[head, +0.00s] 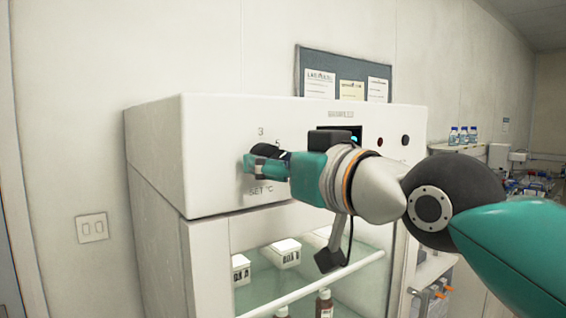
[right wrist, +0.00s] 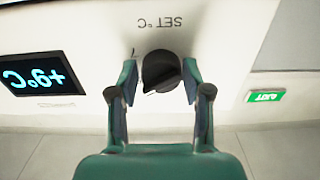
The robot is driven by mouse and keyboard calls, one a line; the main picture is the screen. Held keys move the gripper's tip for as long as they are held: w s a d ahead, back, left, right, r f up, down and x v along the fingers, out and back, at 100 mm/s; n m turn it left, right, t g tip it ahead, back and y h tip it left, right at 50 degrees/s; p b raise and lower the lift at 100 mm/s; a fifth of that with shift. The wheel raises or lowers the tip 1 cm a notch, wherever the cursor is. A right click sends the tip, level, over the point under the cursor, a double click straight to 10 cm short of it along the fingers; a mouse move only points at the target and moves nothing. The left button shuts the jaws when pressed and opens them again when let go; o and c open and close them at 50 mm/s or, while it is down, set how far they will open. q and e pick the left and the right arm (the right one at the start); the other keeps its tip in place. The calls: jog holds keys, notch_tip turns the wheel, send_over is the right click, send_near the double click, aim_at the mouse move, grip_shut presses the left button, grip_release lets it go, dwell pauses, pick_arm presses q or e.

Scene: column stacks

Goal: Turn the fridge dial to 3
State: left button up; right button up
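The fridge dial (right wrist: 161,71) is a round black knob below the upside-down "SET °C" print in the right wrist view. A pale mark shows at its lower left edge. The right gripper (right wrist: 160,80) has one finger on each side of the dial. A small gap shows at the left finger; I cannot tell whether the right finger touches. My left gripper is not in view.
The white fridge (head: 160,150) has a display (right wrist: 33,79) reading +9°C upside down. A notice board (head: 342,72) is behind. A wall switch (head: 92,228) is at left.

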jog(key=c, duration=0.5)
jog(key=shift+d, duration=0.2)
jog(key=shift+c, duration=0.5)
jog(key=shift+s+a+r, duration=0.1)
jog(key=shift+s+a, duration=0.05)
jog(key=shift+a, duration=0.05)
jog(key=shift+d, duration=0.15)
jog(key=shift+n, duration=0.3)
jog(key=shift+r+n+b, duration=0.2)
jog(key=shift+n+b, duration=0.45)
jog(key=shift+n, duration=4.95)
